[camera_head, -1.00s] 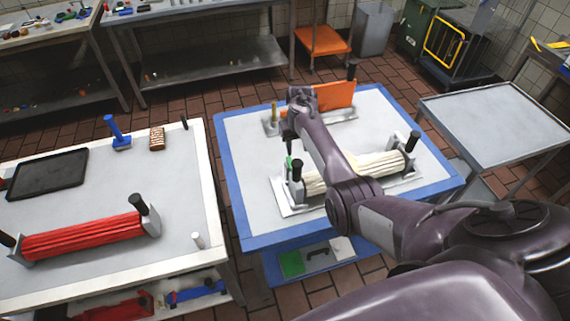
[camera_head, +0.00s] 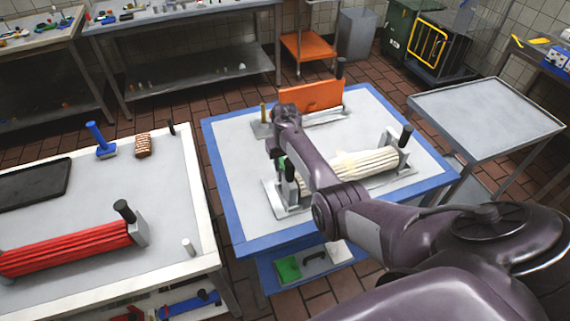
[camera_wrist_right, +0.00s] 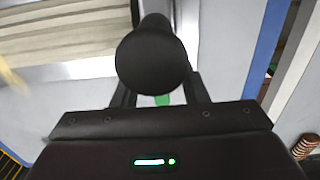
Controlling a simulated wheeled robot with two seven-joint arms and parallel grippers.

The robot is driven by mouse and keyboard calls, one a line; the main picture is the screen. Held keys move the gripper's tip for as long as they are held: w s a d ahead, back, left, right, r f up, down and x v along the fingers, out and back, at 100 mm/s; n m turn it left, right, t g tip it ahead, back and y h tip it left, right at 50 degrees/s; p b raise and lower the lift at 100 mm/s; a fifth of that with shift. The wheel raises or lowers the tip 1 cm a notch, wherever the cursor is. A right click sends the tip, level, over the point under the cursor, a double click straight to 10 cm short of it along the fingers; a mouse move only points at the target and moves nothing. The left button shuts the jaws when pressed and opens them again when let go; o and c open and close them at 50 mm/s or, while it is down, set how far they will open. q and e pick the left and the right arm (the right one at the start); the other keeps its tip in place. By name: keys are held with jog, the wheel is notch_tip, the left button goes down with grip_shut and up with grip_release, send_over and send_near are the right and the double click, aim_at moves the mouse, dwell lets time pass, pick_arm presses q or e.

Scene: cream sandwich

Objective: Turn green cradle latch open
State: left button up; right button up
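The cradle (camera_head: 283,205) on the blue-edged table holds a cream ribbed roll (camera_head: 365,168), with a black-knobbed post at each end. The green latch (camera_head: 281,162) shows as a small patch by the left post (camera_head: 290,178), mostly hidden by my right gripper (camera_head: 276,156). In the right wrist view, a black knob (camera_wrist_right: 153,62) fills the middle and covers the fingertips. The fingers of my right gripper (camera_wrist_right: 161,90) stand apart, with a bit of green latch (camera_wrist_right: 163,99) between them. Whether they touch it, I cannot tell. My left gripper is not in view.
An orange plate (camera_head: 312,95) stands in another holder at the back of the blue-edged table (camera_head: 222,180). A white table (camera_head: 180,240) with a red roll (camera_head: 65,248) is at the left. A bare grey table (camera_head: 485,110) is at the right.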

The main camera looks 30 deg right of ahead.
grip_shut()
jog(key=shift+m, duration=0.3)
jog(key=shift+w+a+m, duration=0.1)
jog(key=shift+a+m, duration=0.25)
jog(key=shift+m, duration=0.45)
jog(key=shift+w+a+f+m+b, duration=0.1)
jog(key=shift+w+a+m+b, duration=0.3)
jog(key=shift+w+m+b, duration=1.5)
jog(key=shift+s+a+r+m+b, duration=0.1)
jog(key=shift+s+a+m+b, duration=0.5)
jog(key=shift+m, duration=2.75)
jog(key=shift+w+a+f+m+b, duration=0.15)
jog(key=shift+w+m+b, duration=0.85)
jog(key=shift+m+b, duration=1.15)
jog(key=shift+m+p, duration=0.5)
jog(key=shift+m, duration=0.1)
